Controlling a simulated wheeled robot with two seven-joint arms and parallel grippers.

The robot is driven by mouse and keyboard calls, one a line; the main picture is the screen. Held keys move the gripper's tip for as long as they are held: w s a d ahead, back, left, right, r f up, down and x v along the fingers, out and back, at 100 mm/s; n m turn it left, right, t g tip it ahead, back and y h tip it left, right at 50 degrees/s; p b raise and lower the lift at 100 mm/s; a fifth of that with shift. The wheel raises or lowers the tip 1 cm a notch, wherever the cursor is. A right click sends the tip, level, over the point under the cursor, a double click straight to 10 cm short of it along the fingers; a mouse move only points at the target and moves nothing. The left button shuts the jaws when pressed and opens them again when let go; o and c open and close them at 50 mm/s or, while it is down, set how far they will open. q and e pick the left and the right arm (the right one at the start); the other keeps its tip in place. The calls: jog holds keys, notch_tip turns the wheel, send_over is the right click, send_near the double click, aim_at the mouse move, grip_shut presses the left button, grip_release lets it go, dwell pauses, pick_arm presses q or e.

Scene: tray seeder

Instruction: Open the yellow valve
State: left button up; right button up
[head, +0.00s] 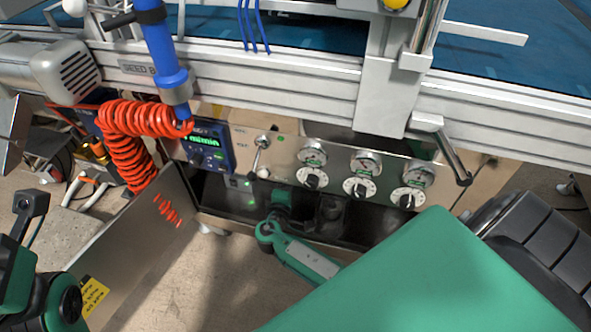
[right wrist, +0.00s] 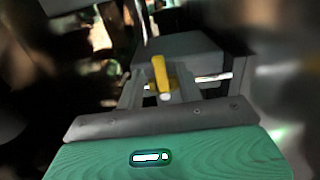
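The yellow valve handle (right wrist: 161,76) shows in the right wrist view as a short upright yellow lever. My right gripper (right wrist: 172,88) is close to it, with its grey fingers apart on either side of it; I see no clear grip. A dark grey block lies just behind the handle. In the head view my right arm reaches low toward the dark opening under the control panel, and I cannot make out its gripper or the valve there. My left gripper (head: 30,205) is partly in view at the left edge; its fingers are not clear.
The metal control panel (head: 283,172) carries several dials and a lit blue display (head: 207,152). A coiled red hose (head: 135,145) hangs at the left. An open metal door (head: 135,250) stands at the lower left. An aluminium rail (head: 290,95) crosses above.

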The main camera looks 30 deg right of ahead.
jog(key=b+x, duration=0.1)
jog(key=x, duration=0.4)
jog(key=shift+w+d, duration=0.25)
grip_shut()
